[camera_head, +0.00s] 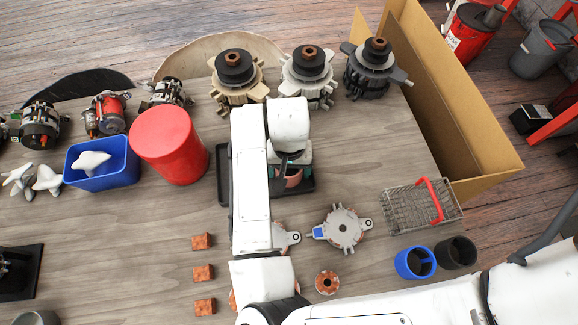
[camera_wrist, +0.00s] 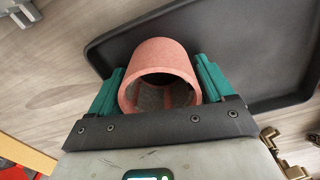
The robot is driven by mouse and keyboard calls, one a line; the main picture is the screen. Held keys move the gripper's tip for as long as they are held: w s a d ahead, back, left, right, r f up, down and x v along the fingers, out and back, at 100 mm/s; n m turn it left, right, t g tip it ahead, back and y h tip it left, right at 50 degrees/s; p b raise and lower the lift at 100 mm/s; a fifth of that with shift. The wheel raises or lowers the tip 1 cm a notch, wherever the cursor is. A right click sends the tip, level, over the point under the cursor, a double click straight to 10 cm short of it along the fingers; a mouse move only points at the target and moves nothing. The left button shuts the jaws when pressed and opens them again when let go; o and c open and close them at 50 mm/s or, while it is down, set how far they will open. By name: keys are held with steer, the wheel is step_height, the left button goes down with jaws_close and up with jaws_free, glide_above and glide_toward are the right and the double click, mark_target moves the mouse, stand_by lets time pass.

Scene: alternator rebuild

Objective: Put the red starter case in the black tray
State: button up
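The red starter case, a pinkish-red hollow cylinder (camera_wrist: 160,70), sits between the green fingers of my gripper (camera_wrist: 158,88), which appear to press on both its sides. Its open end faces the wrist camera. In the head view, the case (camera_head: 291,178) shows below my wrist, partly hidden by the gripper (camera_head: 289,170). The black tray (camera_wrist: 265,60) lies beyond the case in the wrist view, and the case overlaps its rim in the picture. In the head view, the tray (camera_head: 306,190) is largely covered by my arm. I cannot tell whether the case touches the tray.
A large red cylinder (camera_head: 168,145) stands left of the tray, beside a blue bin (camera_head: 104,168). Several alternator assemblies (camera_head: 307,65) line the back. A round plate part (camera_head: 343,229) and a wire basket (camera_head: 420,208) are to the right. Small rusty blocks (camera_head: 203,273) lie in front.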

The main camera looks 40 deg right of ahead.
steer(key=shift+o, duration=0.3)
step_height(320, 180, up, 12)
steer(key=shift+r, duration=0.15)
stand_by(0.4)
stand_by(0.5)
